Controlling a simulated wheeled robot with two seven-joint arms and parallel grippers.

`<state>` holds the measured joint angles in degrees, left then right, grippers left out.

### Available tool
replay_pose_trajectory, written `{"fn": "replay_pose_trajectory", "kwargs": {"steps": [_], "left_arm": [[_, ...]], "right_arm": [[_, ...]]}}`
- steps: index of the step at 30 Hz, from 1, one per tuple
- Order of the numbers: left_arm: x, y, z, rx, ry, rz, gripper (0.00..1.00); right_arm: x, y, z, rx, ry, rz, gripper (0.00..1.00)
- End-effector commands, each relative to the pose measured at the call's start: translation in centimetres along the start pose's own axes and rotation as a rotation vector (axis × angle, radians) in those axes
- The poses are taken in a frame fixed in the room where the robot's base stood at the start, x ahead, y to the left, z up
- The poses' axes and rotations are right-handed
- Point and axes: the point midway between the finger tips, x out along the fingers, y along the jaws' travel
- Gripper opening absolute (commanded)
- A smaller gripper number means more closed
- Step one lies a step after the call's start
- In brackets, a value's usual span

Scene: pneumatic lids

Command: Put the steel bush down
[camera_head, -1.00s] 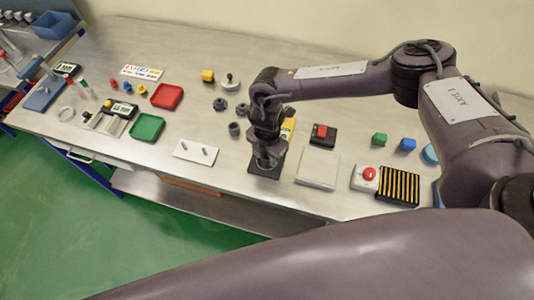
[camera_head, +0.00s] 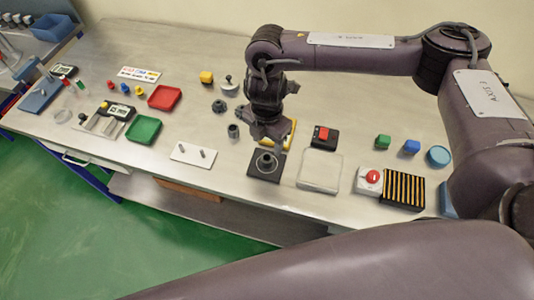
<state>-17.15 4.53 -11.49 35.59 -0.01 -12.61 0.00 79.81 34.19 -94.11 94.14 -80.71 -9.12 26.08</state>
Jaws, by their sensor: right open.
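The steel bush (camera_head: 267,160) appears as a small grey ring-like part standing on a black square plate (camera_head: 257,174) near the front edge of the table. My right gripper (camera_head: 268,137) points down just above it, open and apart from it as far as I can tell. The fingertips are small and dark, so their exact gap is hard to see. My left gripper is not in view.
A white plate with two pins (camera_head: 193,154) lies left of the black plate, and a clear flat box (camera_head: 320,172) lies right. A red-button box (camera_head: 369,181) and a black-and-yellow striped block (camera_head: 403,190) stand farther right. A yellow part (camera_head: 290,134) is behind the gripper.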

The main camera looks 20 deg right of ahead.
Motion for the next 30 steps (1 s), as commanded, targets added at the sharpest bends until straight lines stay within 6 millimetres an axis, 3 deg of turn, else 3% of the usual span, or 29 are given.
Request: {"fn": "replay_pose_trajectory", "kwargs": {"steps": [3, 9, 30], "left_arm": [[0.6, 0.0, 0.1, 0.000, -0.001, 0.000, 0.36], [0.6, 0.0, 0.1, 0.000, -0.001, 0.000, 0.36], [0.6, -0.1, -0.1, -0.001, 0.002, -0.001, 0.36]], "right_arm": [[-1.9, 0.1, 0.1, -0.001, -0.003, 0.003, 0.54], [-3.3, 0.0, 0.0, 0.000, 0.000, 0.000, 0.54], [-3.4, 0.0, 0.0, 0.000, 0.001, -0.001, 0.54]]}}
